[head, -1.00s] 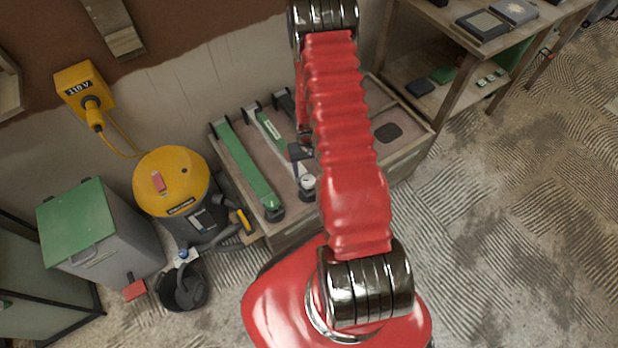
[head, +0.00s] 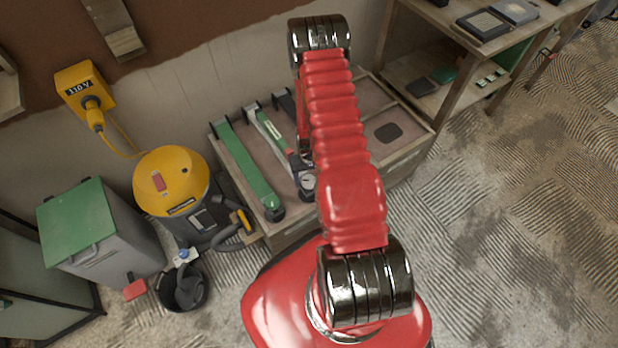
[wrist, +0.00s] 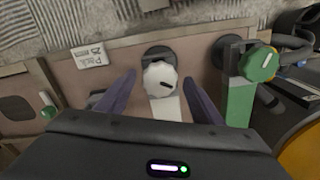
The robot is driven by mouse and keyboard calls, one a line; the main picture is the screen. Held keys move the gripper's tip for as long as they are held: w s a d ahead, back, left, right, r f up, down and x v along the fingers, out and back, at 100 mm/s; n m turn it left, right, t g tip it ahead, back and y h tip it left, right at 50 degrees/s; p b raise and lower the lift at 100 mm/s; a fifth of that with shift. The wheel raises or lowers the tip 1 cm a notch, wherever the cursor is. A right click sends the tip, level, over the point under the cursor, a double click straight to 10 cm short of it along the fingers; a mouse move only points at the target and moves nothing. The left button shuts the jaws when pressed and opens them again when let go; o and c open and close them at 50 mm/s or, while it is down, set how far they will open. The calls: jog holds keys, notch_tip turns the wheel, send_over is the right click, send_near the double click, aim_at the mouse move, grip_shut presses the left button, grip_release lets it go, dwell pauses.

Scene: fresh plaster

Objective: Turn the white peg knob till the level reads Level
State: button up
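The white peg knob (wrist: 160,78) sits at the end of a pale strip, with a dark mark on its face. It also shows in the head view (head: 307,181), at the front of the tray beside my arm. My gripper (wrist: 158,84) is open, with one purple-grey finger on each side of the knob. Gaps show between the fingers and the knob. In the head view my gripper is a small dark shape just behind the knob, partly hidden by my red arm. The strip (head: 269,130) has a green part farther back; I cannot read any level on it.
A green strip with a green knob (wrist: 259,64) lies beside the white one. A card (wrist: 90,54) is on the tray's front edge. A yellow vacuum (head: 172,180), a grey bin with a green lid (head: 76,222) and a black bucket (head: 183,288) stand to the left.

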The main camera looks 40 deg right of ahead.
jog(key=c, duration=1)
jog(key=shift+n, duration=0.3)
jog(key=n, duration=0.9)
jog(key=shift+n, duration=0.4)
jog(key=shift+d+n, duration=0.1)
jog(key=shift+n, duration=1.5)
jog(key=o, duration=1)
